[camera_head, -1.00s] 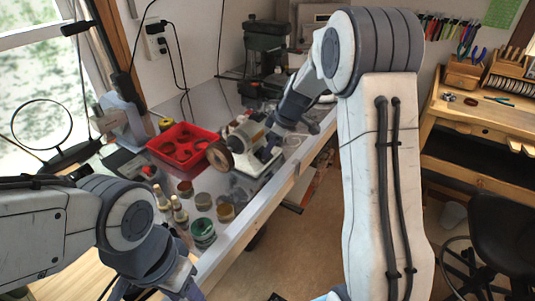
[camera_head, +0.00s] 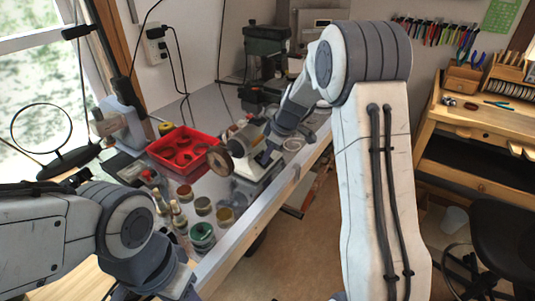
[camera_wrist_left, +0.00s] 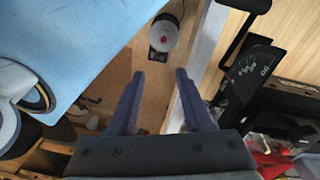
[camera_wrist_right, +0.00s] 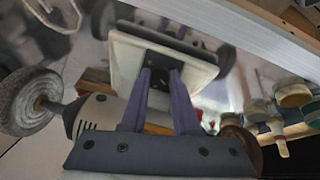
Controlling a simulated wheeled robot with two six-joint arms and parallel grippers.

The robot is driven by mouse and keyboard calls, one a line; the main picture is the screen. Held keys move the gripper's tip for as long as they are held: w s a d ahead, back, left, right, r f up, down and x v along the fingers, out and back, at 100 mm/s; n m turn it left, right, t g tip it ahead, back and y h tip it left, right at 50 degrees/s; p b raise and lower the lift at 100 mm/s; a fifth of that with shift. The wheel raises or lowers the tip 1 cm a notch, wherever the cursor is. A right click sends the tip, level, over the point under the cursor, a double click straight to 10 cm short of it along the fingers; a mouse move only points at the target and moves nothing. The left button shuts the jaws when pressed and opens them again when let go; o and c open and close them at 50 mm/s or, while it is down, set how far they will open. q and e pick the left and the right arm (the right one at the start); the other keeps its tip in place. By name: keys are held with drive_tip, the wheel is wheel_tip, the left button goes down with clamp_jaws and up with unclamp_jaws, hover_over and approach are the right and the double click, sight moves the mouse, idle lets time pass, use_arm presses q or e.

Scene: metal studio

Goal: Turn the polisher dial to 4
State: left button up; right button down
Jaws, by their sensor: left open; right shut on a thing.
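The polisher (camera_head: 243,137) stands on the grey bench, with a brown wheel (camera_head: 219,160) facing me. The right wrist view shows its pale motor body (camera_wrist_right: 95,115), a grey wheel (camera_wrist_right: 30,100) at left, and a pale base with a dark panel (camera_wrist_right: 172,62). My right gripper (camera_wrist_right: 161,80) is shut at this panel, on a small dark part that seems to be the dial. The fingers hide most of it, so its number cannot be read. In the head view my right wrist reaches down to the polisher. My left gripper (camera_wrist_left: 168,80) is open and empty, away from the polisher.
A red tray (camera_head: 178,166) lies left of the polisher. Several jars, one a green tin (camera_head: 203,238), and small bottles stand in front. A magnifier (camera_head: 42,125) is at far left and a green machine (camera_head: 267,50) behind. A wooden workbench (camera_head: 480,130) is at right.

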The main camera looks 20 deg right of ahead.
drive_tip(key=m+p, duration=0.1)
drive_tip(key=m, duration=0.4)
drive_tip(key=shift+d+m+g, duration=0.1)
drive_tip(key=shift+m+g, duration=0.2)
drive_tip(key=m+y+p, duration=0.1)
drive_tip(key=m, duration=0.4)
drive_tip(key=shift+w, duration=0.1)
drive_tip(key=m+p, duration=0.2)
drive_tip(key=m, duration=0.4)
drive_tip(key=shift+d+m+y, duration=0.1)
drive_tip(key=shift+m+y, duration=0.2)
drive_tip(key=shift+y, duration=0.1)
drive_tip(key=m+p, duration=0.1)
drive_tip(key=m, duration=0.4)
drive_tip(key=shift+y, duration=0.3)
drive_tip(key=shift+m, duration=0.4)
drive_tip(key=c, duration=0.7)
unclamp_jaws()
drive_tip(key=shift+o, duration=0.2)
